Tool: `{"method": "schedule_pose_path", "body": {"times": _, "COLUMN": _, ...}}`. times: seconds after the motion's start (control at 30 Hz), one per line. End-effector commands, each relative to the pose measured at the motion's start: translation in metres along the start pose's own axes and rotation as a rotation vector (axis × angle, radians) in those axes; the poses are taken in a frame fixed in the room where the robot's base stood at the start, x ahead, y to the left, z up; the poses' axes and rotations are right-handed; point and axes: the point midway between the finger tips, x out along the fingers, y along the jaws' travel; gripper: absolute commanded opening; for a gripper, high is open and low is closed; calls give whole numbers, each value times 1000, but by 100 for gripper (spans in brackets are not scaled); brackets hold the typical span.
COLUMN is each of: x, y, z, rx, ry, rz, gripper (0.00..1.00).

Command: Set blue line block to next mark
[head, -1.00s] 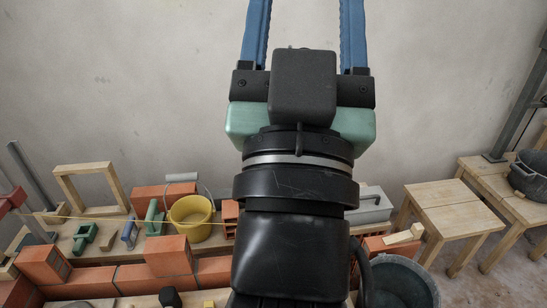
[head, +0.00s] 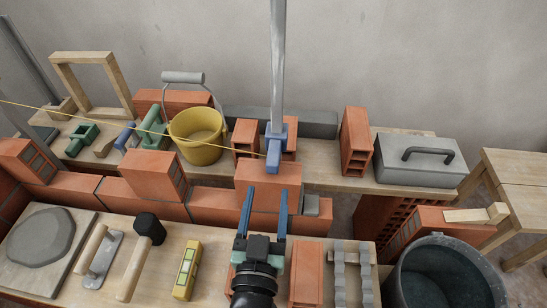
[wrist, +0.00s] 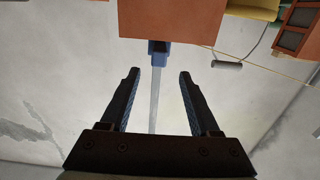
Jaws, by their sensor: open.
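The blue line block (head: 274,152) sits on an upright grey metal pole (head: 278,60), just behind and above an orange brick (head: 268,185). The block also shows in the wrist view (wrist: 158,47), partly hidden behind the brick's edge. In the wrist view, the pole shows between the open fingers (wrist: 158,85).
A yellow bucket (head: 196,136) and a green tool (head: 151,130) stand behind the brick course. A grey toolbox (head: 420,160) is at the right. A trowel, mallet (head: 149,229), yellow level (head: 187,270) and loose bricks crowd the front bench. A dark tub (head: 445,275) stands front right.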

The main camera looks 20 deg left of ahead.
Motion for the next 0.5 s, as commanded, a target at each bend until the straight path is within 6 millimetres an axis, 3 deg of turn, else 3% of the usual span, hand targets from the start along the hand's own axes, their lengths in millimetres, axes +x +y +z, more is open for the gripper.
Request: {"method": "schedule_pose_path", "body": {"times": 0.5, "x": 87, "y": 1, "z": -1, "rx": 0, "ry": 1, "rz": 1, "gripper": 62}}
